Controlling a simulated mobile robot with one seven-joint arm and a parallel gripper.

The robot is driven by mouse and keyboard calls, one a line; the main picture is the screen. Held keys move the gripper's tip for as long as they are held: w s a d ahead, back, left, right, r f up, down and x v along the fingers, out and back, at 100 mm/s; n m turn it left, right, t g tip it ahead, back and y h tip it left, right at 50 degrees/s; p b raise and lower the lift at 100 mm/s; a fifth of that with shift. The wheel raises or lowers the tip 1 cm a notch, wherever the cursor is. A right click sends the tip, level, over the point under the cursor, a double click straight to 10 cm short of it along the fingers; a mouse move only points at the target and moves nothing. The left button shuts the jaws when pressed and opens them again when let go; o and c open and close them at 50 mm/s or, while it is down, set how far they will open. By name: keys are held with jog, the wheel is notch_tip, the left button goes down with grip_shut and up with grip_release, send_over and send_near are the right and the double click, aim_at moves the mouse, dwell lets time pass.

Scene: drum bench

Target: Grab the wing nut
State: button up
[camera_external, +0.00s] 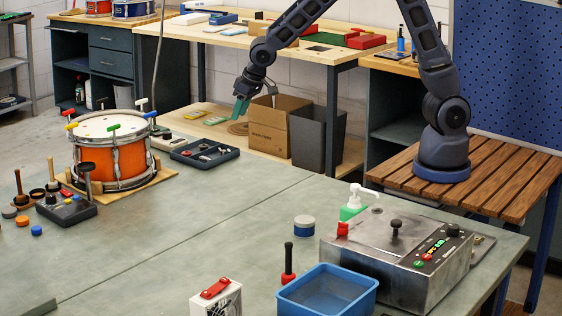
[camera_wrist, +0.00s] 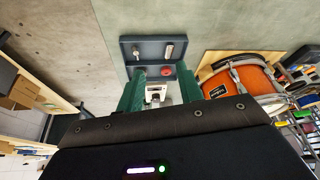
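My gripper (camera_external: 241,108) hangs in the air above the bench, up and to the right of a dark tray (camera_external: 228,154). In the wrist view its two green fingers (camera_wrist: 161,88) are apart, with no held object visible between them. The dark tray (camera_wrist: 126,57) lies ahead of the fingertips and holds small parts. These include a small metal piece (camera_wrist: 137,53) at left, a pale elongated piece (camera_wrist: 170,50) at right and a red round piece (camera_wrist: 166,71). The parts are too small for me to tell which one is the wing nut.
An orange drum (camera_external: 118,162) with coloured-handled keys stands left of the tray. A cardboard box (camera_external: 268,130) and dark bin (camera_external: 318,135) stand beyond the bench. The bench middle is clear; a metal machine (camera_external: 375,250) and blue bin (camera_external: 328,290) are in front.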

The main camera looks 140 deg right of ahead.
jog(key=m, duration=0.2)
send_near(224, 151)
jog(key=shift+g, duration=0.4)
jog(key=shift+d+r+x, duration=0.1)
jog(key=shift+d+x, duration=0.1)
jog(key=shift+x, duration=1.15)
jog(key=shift+d+r+x, duration=0.1)
jog(key=shift+d+x, duration=0.05)
jog(key=shift+x, duration=1.2)
jog(key=shift+d+x, duration=0.2)
jog(key=shift+x, duration=1.1)
jog(key=shift+w, duration=0.15)
grip_shut()
